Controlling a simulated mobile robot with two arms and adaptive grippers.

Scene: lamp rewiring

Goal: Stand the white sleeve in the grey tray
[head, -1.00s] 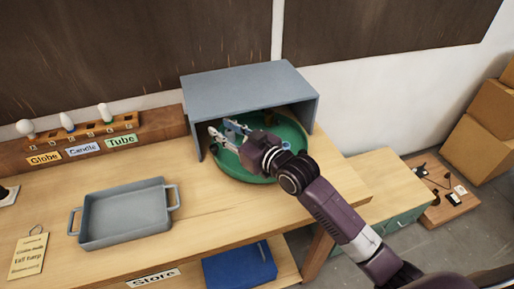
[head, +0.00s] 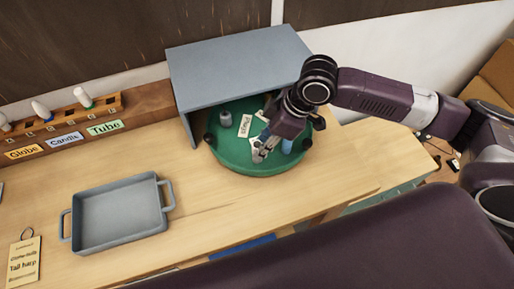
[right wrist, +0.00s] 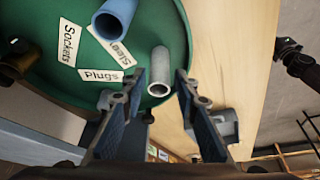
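The white sleeve (right wrist: 158,70) is a pale grey-white tube on the green turntable in the right wrist view, close to the turntable's rim. My right gripper (right wrist: 158,83) is open, its two fingers on either side of the line to the sleeve; I cannot tell whether the sleeve is between the tips. In the head view my right gripper (head: 262,148) is over the front of the green turntable (head: 252,165), and I cannot clearly make out the sleeve there. The grey tray (head: 118,217) is empty on the bench at the left. My left gripper is not in view.
A blue sleeve (right wrist: 116,17) is beside the white one, among paper labels. A grey hood (head: 238,68) covers the turntable's back. A grey cylinder (head: 225,119) stands on the turntable. A bulb rack (head: 60,117) is at the back left. Bench between tray and turntable is clear.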

